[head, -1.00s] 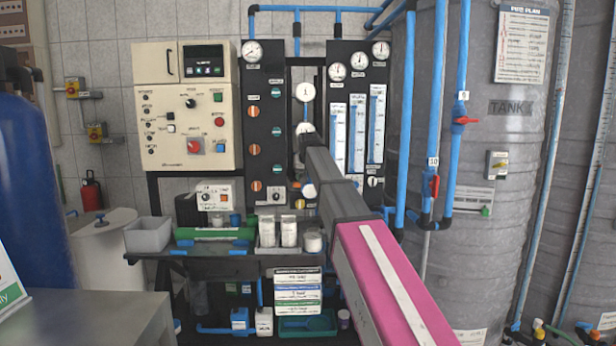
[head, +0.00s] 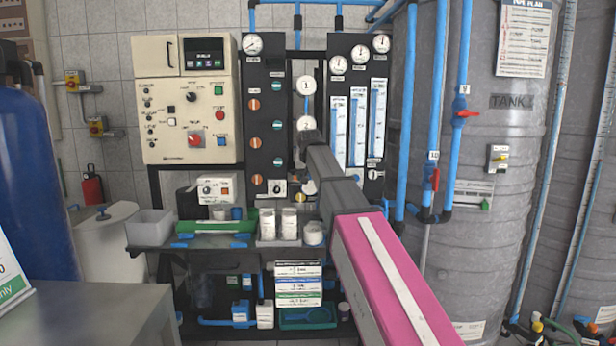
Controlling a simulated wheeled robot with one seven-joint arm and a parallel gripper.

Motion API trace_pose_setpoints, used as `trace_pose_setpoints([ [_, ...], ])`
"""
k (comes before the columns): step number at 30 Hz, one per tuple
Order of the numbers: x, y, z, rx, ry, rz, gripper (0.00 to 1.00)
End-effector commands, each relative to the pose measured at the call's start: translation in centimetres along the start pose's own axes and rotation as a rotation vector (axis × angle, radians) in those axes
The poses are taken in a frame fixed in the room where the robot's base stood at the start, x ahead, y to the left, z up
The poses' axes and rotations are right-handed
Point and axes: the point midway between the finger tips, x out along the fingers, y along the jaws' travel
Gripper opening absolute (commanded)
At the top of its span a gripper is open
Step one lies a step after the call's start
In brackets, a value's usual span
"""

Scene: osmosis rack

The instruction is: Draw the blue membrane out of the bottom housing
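The housings stand in a vertical stack in the middle of the rack, with round white end caps. The top cap (head: 306,86) and the middle cap (head: 306,124) are in clear view. The bottom housing (head: 310,186) is mostly hidden behind my arm, with only a pale edge showing. I cannot make out the blue membrane. My gripper (head: 299,158) is dark and small at the far end of my arm, just below the middle cap and in front of the bottom housing area. I cannot tell whether its fingers are apart, or whether they hold or touch anything.
A grey shelf (head: 213,256) below carries a grey bin (head: 150,228), a green tray (head: 216,227) and white bottles (head: 267,224). Blue pipes (head: 452,110) and a large grey tank (head: 495,250) stand right. A grey table (head: 90,318) is at front left.

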Motion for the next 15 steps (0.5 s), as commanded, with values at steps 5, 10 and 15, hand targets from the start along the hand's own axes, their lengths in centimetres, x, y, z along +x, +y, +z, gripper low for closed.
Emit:
trace_pose_setpoints([
  [5,-0.4,0.05,0.09,0.002,0.009,0.002,0.03],
  [10,-0.7,0.07,0.37,0.004,0.011,0.002,0.03],
  [15,-0.99,0.09,0.72,0.004,0.012,0.003,0.03],
])
